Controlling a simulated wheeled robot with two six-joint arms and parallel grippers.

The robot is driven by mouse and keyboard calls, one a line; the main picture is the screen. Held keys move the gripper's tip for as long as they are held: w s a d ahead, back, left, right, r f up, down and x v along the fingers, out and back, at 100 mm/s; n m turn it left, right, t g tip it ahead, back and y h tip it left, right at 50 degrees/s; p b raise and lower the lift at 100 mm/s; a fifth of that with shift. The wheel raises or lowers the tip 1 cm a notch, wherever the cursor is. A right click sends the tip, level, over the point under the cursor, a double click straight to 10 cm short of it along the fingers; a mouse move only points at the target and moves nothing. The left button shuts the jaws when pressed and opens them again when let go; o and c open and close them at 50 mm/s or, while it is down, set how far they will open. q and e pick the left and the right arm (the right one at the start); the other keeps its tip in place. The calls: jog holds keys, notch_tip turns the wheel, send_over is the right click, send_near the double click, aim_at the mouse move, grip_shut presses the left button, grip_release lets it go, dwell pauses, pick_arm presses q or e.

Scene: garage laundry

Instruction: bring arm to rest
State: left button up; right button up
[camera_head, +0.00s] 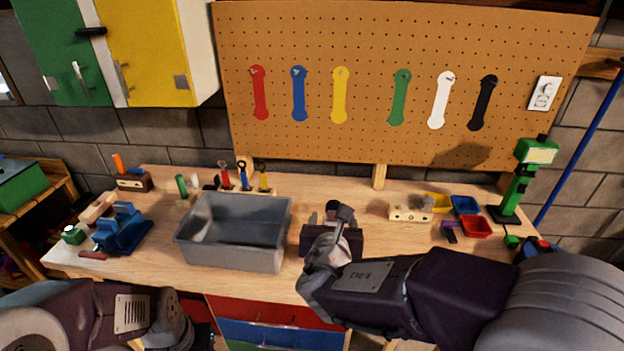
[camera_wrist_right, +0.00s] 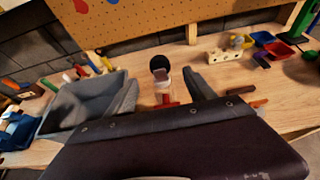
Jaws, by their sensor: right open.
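My right arm reaches in from the right in the head view, over the front of the wooden workbench (camera_head: 390,270). Its gripper (camera_head: 332,212) is open, just right of the grey bin (camera_head: 235,262). In the right wrist view the jaws (camera_wrist_right: 163,88) stand apart. A small thing with a round black top and pale and red parts (camera_wrist_right: 161,70) shows between them; it appears to stand on the bench beyond, and I see no grip on it. My left arm is low at the left of the head view, in front of the bench; its fingers do not show.
Left on the bench are a blue tool (camera_head: 122,232) and several tools in a rack (camera_head: 240,180). Right are a pale block with holes (camera_head: 408,213), blue (camera_head: 465,205) and red (camera_head: 476,226) trays, and a green stand (camera_head: 515,190). A pegboard (camera_head: 370,130) rises behind.

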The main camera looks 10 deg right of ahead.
jog(key=s+d+f+m+g+h, duration=0.2)
jog(key=d+f+m+g+h, duration=0.15)
jog(key=d, duration=0.65)
jog(key=s+d+f+m+g, duration=0.5)
jog(key=s+d+f+m, duration=0.1)
jog(key=s+f+m, duration=0.25)
jog(key=s+a+f+m+g+y, duration=0.4)
jog(key=s+f+m, duration=0.2)
jog(key=m, duration=0.5)
jog(key=a+f+m+y, duration=0.1)
jog(key=a+m+y, duration=0.2)
jog(key=a+m, duration=0.4)
jog(key=m, duration=0.3)
jog(key=shift+w+a+t, duration=0.2)
jog(key=shift+t, duration=0.15)
